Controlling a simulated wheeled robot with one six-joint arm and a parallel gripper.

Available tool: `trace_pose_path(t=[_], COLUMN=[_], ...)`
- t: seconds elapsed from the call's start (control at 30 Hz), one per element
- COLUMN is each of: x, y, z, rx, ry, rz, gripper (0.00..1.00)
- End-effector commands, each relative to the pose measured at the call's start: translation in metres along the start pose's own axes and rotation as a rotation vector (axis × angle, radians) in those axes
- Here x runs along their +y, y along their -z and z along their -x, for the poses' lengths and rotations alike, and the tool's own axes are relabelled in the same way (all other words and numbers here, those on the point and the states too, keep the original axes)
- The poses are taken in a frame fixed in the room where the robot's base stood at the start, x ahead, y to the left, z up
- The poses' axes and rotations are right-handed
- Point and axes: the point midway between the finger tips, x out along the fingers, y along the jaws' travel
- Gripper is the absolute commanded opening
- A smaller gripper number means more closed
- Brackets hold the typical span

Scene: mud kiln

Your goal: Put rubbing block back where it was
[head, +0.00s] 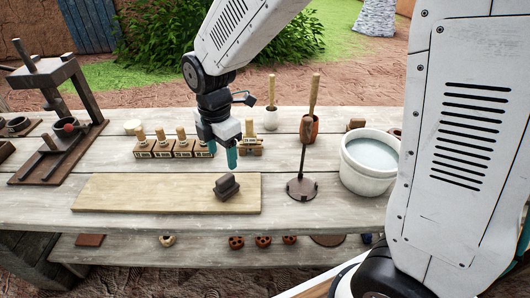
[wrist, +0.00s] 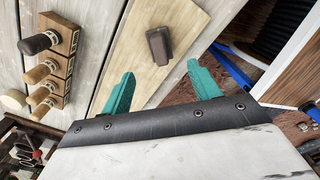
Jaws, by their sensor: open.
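A dark brown block with a raised grip, which looks like the rubbing block (head: 227,187), sits upright on the pale wooden board (head: 140,194), near the board's right end. It also shows in the wrist view (wrist: 158,46), just beyond and between the teal fingertips. My gripper (head: 233,160) hangs above the table, behind and above the block in the head view. Its teal fingers (wrist: 162,70) are apart with nothing between them, and they do not touch the block.
Several wooden-handled stamps (head: 178,148) stand in a row behind the board. A dark round-based stand (head: 301,190) and a white bucket of water (head: 370,160) are to the right. A wooden press (head: 60,125) is at left. The board's left and middle are clear.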

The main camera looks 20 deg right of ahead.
Motion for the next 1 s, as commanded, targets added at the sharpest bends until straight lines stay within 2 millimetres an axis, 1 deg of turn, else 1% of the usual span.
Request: trace_pose_path(t=[0.13, 0.17, 0.27, 0.37, 0.4, 0.43, 0.5, 0.57, 0.6, 0.67, 0.7, 0.8, 0.9, 1.0], x=[-0.003, -0.006, -0.025, -0.057, -0.073, -0.085, -0.115, -0.140, -0.157, -0.182, -0.197, -0.230, -0.254, -0.267], y=[-0.003, -0.004, -0.017, -0.033, -0.039, -0.044, -0.052, -0.057, -0.060, -0.062, -0.063, -0.063, -0.061, -0.060], z=[0.004, 0.008, 0.029, 0.058, 0.069, 0.077, 0.093, 0.104, 0.111, 0.118, 0.121, 0.126, 0.127, 0.127], rx=[0.000, 0.000, 0.000, 0.003, 0.005, 0.007, 0.013, 0.019, 0.023, 0.031, 0.037, 0.051, 0.062, 0.069], ry=[-0.003, -0.005, -0.019, -0.038, -0.044, -0.051, -0.061, -0.071, -0.078, -0.087, -0.093, -0.105, -0.113, -0.117], rz=[-0.027, -0.051, -0.200, -0.445, -0.559, -0.646, -0.847, -1.020, -1.134, -1.302, -1.409, -1.643, -1.816, -1.920], gripper=[0.61, 0.61, 0.61, 0.61, 0.61, 0.61, 0.61, 0.61, 0.61, 0.61, 0.61, 0.61, 0.61, 0.61])
